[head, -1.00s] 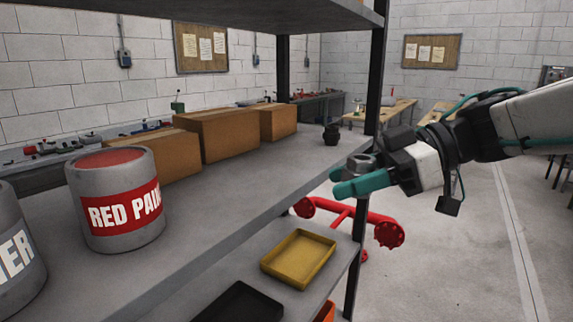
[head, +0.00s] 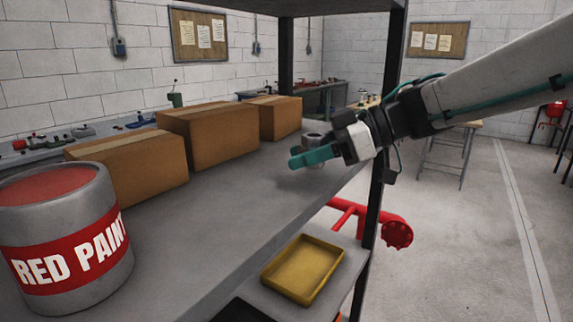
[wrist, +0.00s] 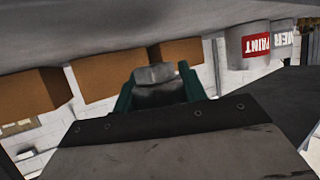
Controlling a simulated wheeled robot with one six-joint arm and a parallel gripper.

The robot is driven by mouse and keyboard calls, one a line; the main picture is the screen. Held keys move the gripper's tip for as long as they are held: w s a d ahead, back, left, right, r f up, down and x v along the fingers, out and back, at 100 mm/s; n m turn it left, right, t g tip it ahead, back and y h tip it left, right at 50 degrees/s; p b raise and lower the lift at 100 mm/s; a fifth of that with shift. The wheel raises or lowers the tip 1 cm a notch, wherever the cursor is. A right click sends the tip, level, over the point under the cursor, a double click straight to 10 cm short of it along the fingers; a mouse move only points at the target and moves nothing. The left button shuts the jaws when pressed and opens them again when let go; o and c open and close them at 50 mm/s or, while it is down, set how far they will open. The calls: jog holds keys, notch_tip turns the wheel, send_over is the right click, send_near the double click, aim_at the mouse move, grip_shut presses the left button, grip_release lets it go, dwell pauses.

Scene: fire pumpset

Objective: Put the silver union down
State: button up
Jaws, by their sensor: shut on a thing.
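The silver union (head: 314,139) is between the teal fingers of my gripper (head: 311,157), partly hidden by them in the head view. In the wrist view, the grey union (wrist: 157,76) shows between the two teal fingertips, and my gripper (wrist: 158,82) is shut on it. My gripper is over the far part of the grey shelf board (head: 225,215), close to its right edge. A soft shadow lies on the board below the fingers. I cannot tell the exact gap between union and board.
Several cardboard boxes (head: 213,132) line the shelf's back side. A red paint can (head: 70,245) stands at the near left. A dark shelf post (head: 383,195) is right of my gripper. A yellow tray (head: 302,269) lies on the lower shelf. The board's middle is clear.

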aim_at(285, 177)
jog(key=w+a, duration=0.2)
jog(key=w, duration=0.1)
jog(key=w+a, duration=0.1)
jog(key=w, duration=0.1)
jog(key=shift+a+f, duration=0.15)
jog(key=shift+f, duration=1.85)
jog(key=shift+f, duration=0.25)
jog(key=o, duration=1.2)
